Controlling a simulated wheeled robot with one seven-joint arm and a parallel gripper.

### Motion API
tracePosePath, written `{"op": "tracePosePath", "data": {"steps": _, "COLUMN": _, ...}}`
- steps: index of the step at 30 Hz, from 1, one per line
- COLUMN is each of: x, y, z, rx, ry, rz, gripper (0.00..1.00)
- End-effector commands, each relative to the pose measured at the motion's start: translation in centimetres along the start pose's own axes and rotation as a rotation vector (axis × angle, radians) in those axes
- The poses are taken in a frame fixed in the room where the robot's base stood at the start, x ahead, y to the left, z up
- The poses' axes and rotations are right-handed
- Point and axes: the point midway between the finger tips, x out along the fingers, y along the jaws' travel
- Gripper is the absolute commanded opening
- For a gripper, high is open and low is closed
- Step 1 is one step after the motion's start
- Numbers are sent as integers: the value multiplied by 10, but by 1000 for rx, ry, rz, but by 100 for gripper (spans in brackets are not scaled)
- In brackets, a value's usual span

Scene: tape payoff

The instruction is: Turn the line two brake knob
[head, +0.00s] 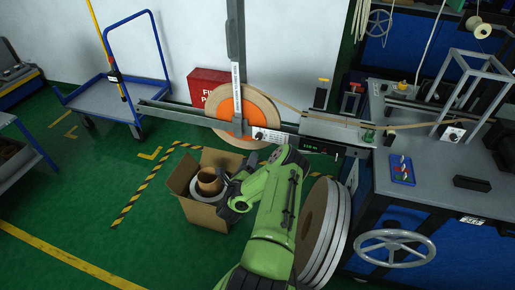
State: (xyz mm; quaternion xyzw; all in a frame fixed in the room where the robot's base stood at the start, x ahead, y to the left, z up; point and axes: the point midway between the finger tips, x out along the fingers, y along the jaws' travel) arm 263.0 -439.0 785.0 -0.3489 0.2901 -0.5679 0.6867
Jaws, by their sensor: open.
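A white plate with a small dark knob (260,134) sits on the grey rail, just right of the tape reel's orange hub. Another white plate with a dark round knob (453,134) stands on the grey bench at the right. The lettering is too small to read, so I cannot tell which is the line two brake knob. My gripper (229,197) is open and appears over or in front of the cardboard box, below and left of the rail knob and apart from it. My green arm hides part of the area below the rail.
The tape reel (271,108) hangs on an upright post. Large discs (325,226) stand right of my arm, near a grey handwheel (396,248). A blue trolley (106,98) stands left. Green floor is clear at lower left.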

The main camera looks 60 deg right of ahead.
Motion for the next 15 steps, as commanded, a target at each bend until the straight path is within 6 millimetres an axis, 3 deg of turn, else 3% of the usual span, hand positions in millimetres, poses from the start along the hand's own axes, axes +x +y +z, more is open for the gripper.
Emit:
{"op": "tracePosePath", "data": {"steps": 1, "x": 16, "y": -2, "z": -2, "rx": 1, "ry": 2, "rz": -14, "gripper": 55}}
{"op": "tracePosePath", "data": {"steps": 9, "x": 84, "y": 0, "z": -2, "rx": 1, "ry": 1, "rz": -12, "gripper": 55}}
{"op": "tracePosePath", "data": {"steps": 15, "x": 117, "y": -1, "z": -1, "rx": 0, "ry": 1, "rz": -9, "gripper": 55}}
